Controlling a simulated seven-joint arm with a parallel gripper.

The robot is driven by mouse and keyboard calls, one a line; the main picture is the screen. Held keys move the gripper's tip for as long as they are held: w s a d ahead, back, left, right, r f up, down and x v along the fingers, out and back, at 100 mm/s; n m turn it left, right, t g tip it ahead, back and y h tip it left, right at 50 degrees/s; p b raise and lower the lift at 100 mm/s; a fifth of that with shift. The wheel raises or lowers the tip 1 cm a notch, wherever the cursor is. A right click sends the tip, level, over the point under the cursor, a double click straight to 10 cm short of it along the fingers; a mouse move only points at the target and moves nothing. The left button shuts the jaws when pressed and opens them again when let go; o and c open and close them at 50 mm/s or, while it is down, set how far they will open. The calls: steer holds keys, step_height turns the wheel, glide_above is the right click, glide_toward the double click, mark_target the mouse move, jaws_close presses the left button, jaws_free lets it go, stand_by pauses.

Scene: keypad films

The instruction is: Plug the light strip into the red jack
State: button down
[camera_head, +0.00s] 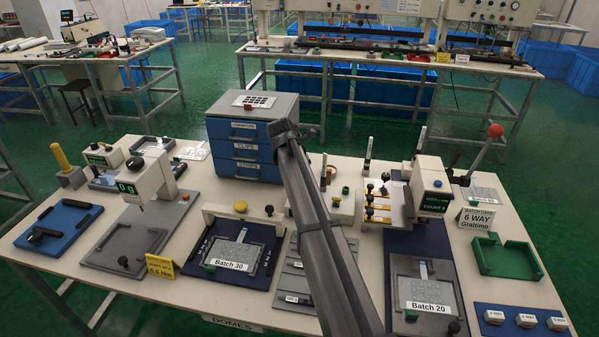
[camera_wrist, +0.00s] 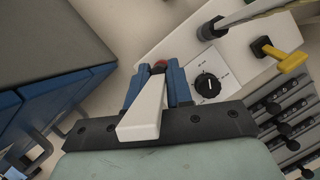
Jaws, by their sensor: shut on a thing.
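In the wrist view my gripper (camera_wrist: 158,80) has blue fingers closed on a white, tapered piece (camera_wrist: 144,110), which I take for the light strip. Its wide end points toward the camera and its narrow end lies between the fingertips. I cannot tell whether the two touch or are joined. In the head view my own dark arm crosses the middle of the table and hides the gripper, the strip and the jack.
A white panel (camera_wrist: 228,68) with a black dial (camera_wrist: 207,85) and a yellow lever (camera_wrist: 277,55) lies right of my fingers. A blue drawer cabinet (camera_head: 243,152) stands close on the left. Fixtures (camera_head: 228,257) crowd the table around my arm.

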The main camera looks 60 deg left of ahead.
steer(key=shift+f, duration=0.45)
steer(key=c, duration=0.9)
jaws_free()
steer(key=shift+c, duration=0.2)
steer(key=v, duration=1.3)
steer(key=shift+s+r, duration=0.15)
steer(key=shift+r, duration=0.2)
